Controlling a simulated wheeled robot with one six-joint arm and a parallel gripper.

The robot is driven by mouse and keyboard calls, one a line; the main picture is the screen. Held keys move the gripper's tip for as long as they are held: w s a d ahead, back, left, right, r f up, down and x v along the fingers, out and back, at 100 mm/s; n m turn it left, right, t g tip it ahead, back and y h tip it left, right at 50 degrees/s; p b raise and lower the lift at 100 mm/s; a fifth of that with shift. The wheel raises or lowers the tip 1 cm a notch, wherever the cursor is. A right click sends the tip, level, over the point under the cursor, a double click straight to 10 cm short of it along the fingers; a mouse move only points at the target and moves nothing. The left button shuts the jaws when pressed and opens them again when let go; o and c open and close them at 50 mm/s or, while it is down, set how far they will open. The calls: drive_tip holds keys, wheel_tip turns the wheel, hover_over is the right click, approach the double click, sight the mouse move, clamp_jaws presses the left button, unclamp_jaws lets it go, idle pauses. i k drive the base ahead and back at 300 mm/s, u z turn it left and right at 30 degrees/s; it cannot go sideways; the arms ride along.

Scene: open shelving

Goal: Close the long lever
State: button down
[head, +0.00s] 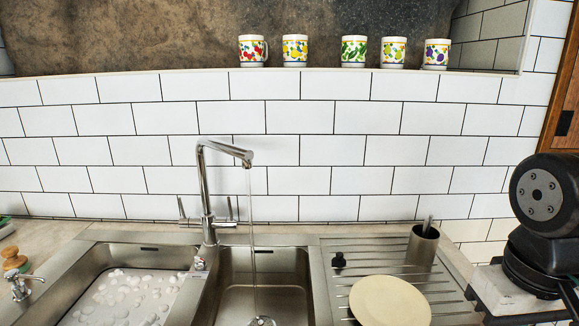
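A chrome tap (203,185) stands behind the sinks, with a tall neck and a spout bent to the right. A stream of water (251,220) runs from the spout into the right basin. A slim lever (182,209) stands nearly upright on the tap's left side, and another lever (230,208) stands nearly upright on its right side. They look alike in length, so I cannot tell which is the long one. Part of my arm shows at the right edge, well apart from the tap. My gripper is not in view.
The left basin (95,265) holds foamy water. A soap dispenser (20,288) and brush (12,259) stand left of it. A plate (390,301) and metal cup (422,246) rest on the drainer (345,262). Several mugs (252,50) line the ledge above the tiles.

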sight(233, 222)
drive_tip(key=z, duration=0.05)
drive_tip(key=k, duration=0.5)
drive_tip(key=z, duration=1.2)
drive_tip(key=k, duration=0.85)
drive_tip(key=u, duration=1.6)
drive_tip(key=i, duration=1)
